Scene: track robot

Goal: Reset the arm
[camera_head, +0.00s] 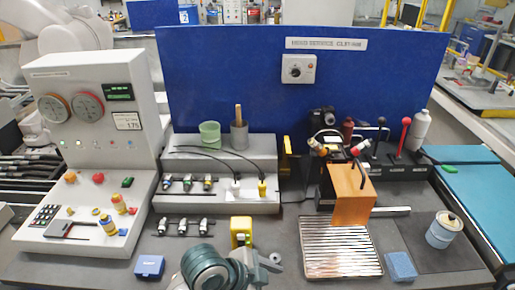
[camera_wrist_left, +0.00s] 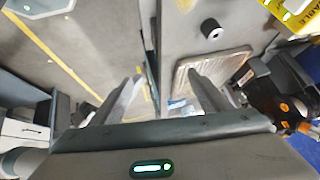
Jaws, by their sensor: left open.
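My left gripper (camera_wrist_left: 166,85) shows in the left wrist view, with its two fingers apart and nothing between them. It is over the edge of the workbench, with the floor on one side and a ribbed metal tray (camera_wrist_left: 218,68) on the other. A rounded grey-green arm part (camera_head: 208,268) shows at the bottom of the head view, at the bench's front. No fingers can be made out on it. My right gripper is in neither view.
The bench holds a control console (camera_head: 95,150), a stepped grey stand (camera_head: 221,180), an orange block (camera_head: 352,193), a ribbed tray (camera_head: 340,250), a blue box (camera_head: 149,267), a blue sponge (camera_head: 400,266) and a white-blue can (camera_head: 442,231). A blue panel (camera_head: 250,80) stands behind.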

